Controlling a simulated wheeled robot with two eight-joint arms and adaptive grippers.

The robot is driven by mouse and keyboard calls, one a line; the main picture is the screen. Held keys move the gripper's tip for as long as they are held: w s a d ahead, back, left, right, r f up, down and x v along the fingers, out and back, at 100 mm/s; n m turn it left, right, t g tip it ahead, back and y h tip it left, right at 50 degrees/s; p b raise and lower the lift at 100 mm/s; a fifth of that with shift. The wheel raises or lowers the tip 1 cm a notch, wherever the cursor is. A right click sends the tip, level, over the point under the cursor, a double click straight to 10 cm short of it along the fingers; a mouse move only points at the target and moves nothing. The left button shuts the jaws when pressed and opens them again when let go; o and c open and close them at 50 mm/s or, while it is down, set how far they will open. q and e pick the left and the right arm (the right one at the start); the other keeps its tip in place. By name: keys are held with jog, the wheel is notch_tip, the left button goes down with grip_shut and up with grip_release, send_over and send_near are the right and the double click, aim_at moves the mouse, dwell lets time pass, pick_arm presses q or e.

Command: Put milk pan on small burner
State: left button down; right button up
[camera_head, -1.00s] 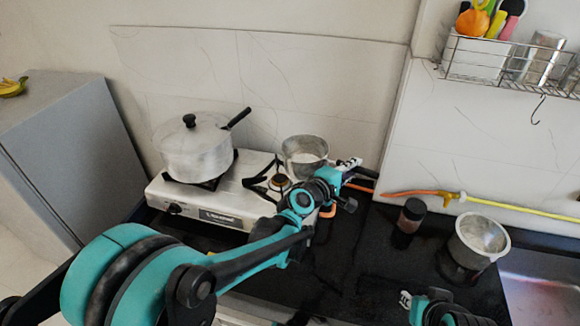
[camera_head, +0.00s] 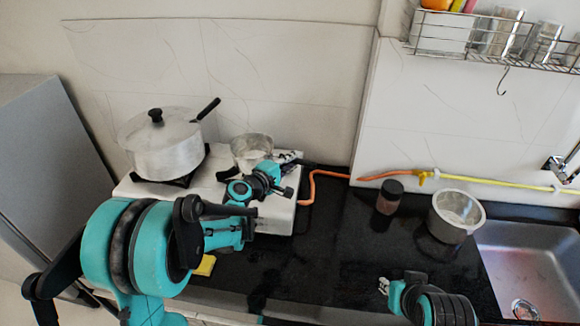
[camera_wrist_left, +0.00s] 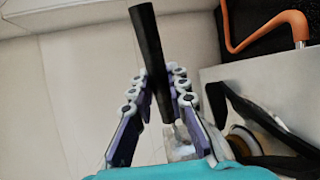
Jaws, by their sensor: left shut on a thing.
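The milk pan (camera_head: 252,148) is a small metal pan over the back right part of the stove (camera_head: 215,190). My left gripper (camera_head: 288,158) is shut on its black handle, at the pan's right side. In the left wrist view the handle (camera_wrist_left: 152,60) stands between the two fingers, with a bit of the pan's metal (camera_wrist_left: 180,150) below it. A small burner with a brass ring (camera_wrist_left: 247,140) and black supports shows at lower right there. My right gripper (camera_head: 386,285) is low over the counter.
A large lidded pot (camera_head: 165,150) stands on the stove's left burner. An orange hose (camera_head: 330,174) runs along the wall. A dark jar (camera_head: 390,197) and a metal pot (camera_head: 455,215) stand on the black counter, left of the sink (camera_head: 530,265). A wire rack (camera_head: 490,48) hangs above.

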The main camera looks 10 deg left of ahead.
pick_arm(q)
jog(key=shift+f, duration=0.75)
jog(key=shift+a, duration=0.1)
jog(key=c, duration=1.5)
grip_release()
